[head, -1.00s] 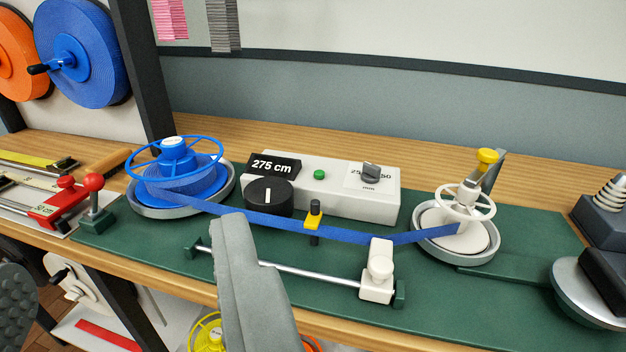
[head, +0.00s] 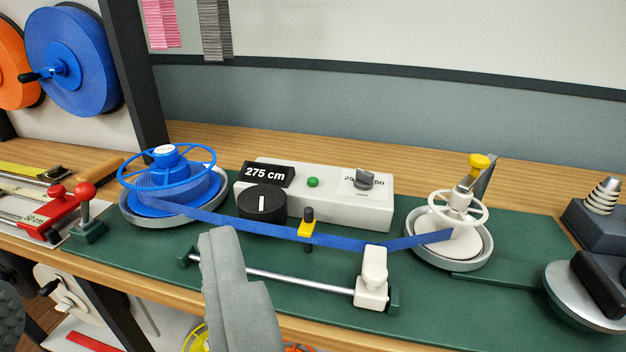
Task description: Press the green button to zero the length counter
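The green button (head: 312,182) is a small round cap on top of the white counter box (head: 340,208), between the black display (head: 268,174) and the grey selector knob (head: 364,178). The display reads 275 cm. One grey finger of my gripper (head: 232,290) shows at the bottom centre, in front of the box, lower and left of the button and apart from it. Another grey textured part is cut off at the left edge, so I cannot tell how far the fingers are apart.
A blue strap runs from the blue reel (head: 170,188) past the black dial (head: 262,204) and yellow guide (head: 306,228) to the white reel (head: 452,236). A steel rod with a white slider (head: 372,278) lies in front. A red-knobbed lever (head: 86,208) stands left.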

